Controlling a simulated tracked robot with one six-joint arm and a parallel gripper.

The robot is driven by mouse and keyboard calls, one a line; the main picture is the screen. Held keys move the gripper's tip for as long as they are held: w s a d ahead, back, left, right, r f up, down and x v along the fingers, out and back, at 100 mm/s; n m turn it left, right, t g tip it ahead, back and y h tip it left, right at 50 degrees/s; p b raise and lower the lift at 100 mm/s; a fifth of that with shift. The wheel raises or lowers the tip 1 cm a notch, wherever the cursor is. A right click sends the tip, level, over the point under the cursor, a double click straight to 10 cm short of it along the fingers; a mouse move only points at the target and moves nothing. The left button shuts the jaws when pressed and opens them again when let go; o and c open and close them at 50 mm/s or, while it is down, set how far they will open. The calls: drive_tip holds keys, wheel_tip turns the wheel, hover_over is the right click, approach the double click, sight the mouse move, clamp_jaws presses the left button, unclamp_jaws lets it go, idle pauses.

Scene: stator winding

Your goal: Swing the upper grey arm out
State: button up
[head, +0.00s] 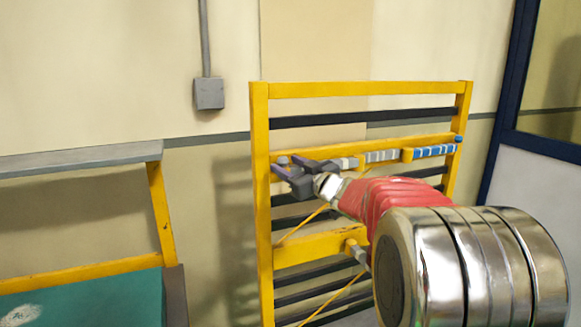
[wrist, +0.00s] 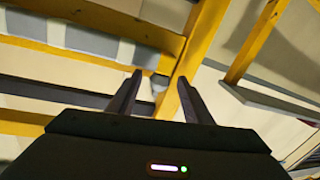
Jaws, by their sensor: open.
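A yellow frame (head: 262,200) stands against the wall with dark horizontal slats. Along its upper yellow bar runs a grey segmented piece (head: 382,156), which seems to be the upper grey arm; its left part is hidden behind my gripper. It also shows as grey and white blocks at upper left in the wrist view (wrist: 85,42). My gripper (head: 288,165) is open at the left end of the upper bar, near the left post. In the wrist view, a small grey part (wrist: 159,84) shows between the fingertips, beside the yellow post (wrist: 190,60). I cannot tell whether the fingers touch it.
A blue and white segmented piece (head: 434,151) sits at the upper bar's right end. A lower yellow bar (head: 315,247) carries another grey part (head: 353,247). A teal-topped yellow bench (head: 95,300) stands at left. Bare wall lies between bench and frame.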

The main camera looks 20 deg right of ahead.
clamp_jaws()
idle(0.5)
drive_tip(key=shift+d, duration=0.15)
drive_tip(key=shift+s, duration=0.1)
